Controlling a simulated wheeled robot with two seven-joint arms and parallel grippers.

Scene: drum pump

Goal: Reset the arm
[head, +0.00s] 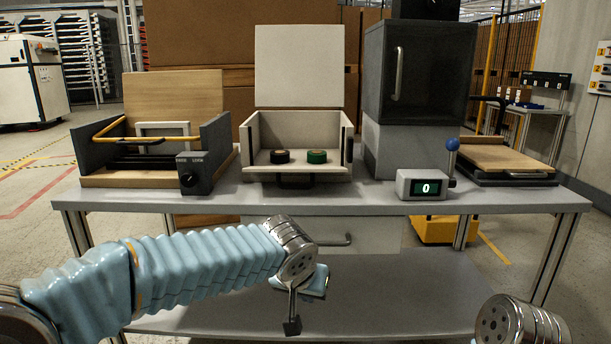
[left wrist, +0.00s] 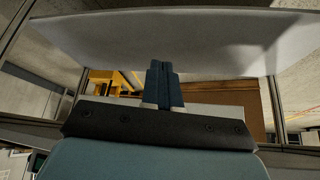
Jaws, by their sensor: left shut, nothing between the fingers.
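My left arm, in a ribbed light-blue sleeve, reaches in from the left in the head view. Its left gripper (head: 292,327) hangs below the metal wrist, in front of the workbench (head: 345,203) and lower than its top. In the left wrist view the two blue-grey fingers (left wrist: 158,68) are together with nothing between them. Of my right arm only a metal joint shows at the bottom right of the head view; its gripper is out of frame.
A drawer (head: 390,236) and lower shelf (head: 400,290) lie below.

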